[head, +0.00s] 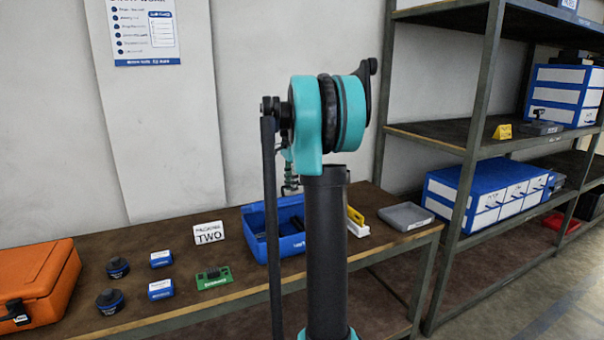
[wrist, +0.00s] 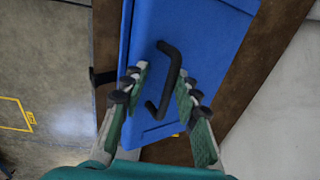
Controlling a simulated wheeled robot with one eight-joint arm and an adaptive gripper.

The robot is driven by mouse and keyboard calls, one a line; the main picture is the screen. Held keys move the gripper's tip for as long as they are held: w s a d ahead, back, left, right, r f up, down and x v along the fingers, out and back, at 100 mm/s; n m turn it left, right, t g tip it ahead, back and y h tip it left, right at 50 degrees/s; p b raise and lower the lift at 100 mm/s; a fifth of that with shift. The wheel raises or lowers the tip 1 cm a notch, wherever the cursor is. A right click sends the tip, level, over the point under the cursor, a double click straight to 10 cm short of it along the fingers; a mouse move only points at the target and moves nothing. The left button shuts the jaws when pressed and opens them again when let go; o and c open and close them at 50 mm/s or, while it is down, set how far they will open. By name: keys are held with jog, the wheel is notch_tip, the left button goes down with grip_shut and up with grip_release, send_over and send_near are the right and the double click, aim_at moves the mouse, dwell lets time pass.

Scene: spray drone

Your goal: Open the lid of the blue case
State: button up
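The blue case (head: 262,250) stands on the brown workbench in the head view, partly hidden behind my dark arm link. In the wrist view its blue surface (wrist: 200,25) fills the upper middle, with a black bar handle (wrist: 172,72) on it. My gripper (wrist: 163,80) is open, with one finger on each side of the handle. Gaps show between the handle and the fingers. In the head view my gripper is mostly hidden by the arm, above the case. I cannot tell from these views whether the lid is fully down.
On the bench (head: 225,302) are an orange case (head: 35,275), black round parts (head: 110,301), small blue boxes (head: 160,290), a green board (head: 214,278), a white sign (head: 208,232) and a grey tray (head: 406,216). A shelf rack (head: 478,130) with blue boxes stands at right.

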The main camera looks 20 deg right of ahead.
jog(key=shift+t, duration=0.7)
jog(key=s+f, duration=0.1)
jog(key=f, duration=0.1)
jog(key=s+f, duration=0.3)
jog(key=f, duration=0.1)
jog(key=shift+s+d, duration=0.1)
jog(key=shift+s, duration=0.2)
notch_tip(320, 180, up, 13)
jog(key=s, duration=0.2)
jog(key=shift+s, duration=0.3)
jog(key=shift+r, duration=0.1)
jog(key=shift+c, duration=0.4)
